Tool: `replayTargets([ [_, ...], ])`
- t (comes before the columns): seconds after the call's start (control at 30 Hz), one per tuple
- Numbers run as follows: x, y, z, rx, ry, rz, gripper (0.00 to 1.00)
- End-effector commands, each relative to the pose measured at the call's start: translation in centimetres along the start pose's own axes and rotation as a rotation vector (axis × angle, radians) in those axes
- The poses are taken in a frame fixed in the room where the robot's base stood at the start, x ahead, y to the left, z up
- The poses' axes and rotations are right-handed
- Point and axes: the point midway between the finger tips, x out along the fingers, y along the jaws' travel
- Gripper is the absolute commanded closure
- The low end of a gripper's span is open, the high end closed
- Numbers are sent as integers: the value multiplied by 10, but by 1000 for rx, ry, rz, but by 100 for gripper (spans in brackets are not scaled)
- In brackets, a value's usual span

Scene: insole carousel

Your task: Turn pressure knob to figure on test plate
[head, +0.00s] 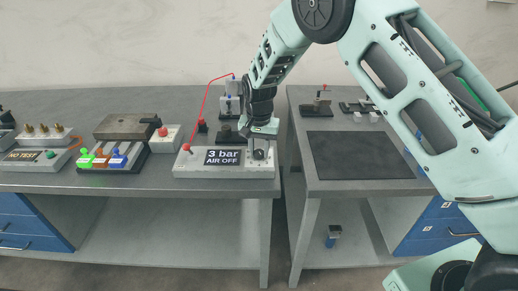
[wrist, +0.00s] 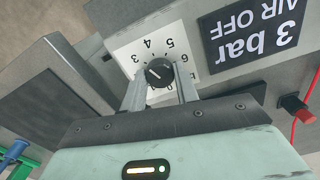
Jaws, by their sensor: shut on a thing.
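The test plate (head: 224,157) on the grey box reads "3 bar AIR OFF"; in the wrist view the plate (wrist: 250,32) appears upside down. The black pressure knob (wrist: 160,73) sits on a white dial (wrist: 155,48) with figures around it, 3, 4, 5 and 6 among them. A short pale mark on the knob slants toward the upper left, roughly on the side of the 3; its exact reading is unclear. My gripper (wrist: 160,89) is shut on the knob, one finger on each side. In the head view my gripper (head: 260,138) reaches down to the box's right end.
A second bench with a dark mat (head: 360,155) stands right, across a narrow gap.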

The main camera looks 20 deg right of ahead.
Motion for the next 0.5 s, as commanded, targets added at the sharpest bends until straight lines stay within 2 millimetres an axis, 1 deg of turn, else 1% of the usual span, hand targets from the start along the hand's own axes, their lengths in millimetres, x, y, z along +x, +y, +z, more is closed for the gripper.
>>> replayTargets([
  [0.2,-2,-1,-1,177,2,-1,92],
  [0.5,-2,-1,-1,339,2,-2,92],
])
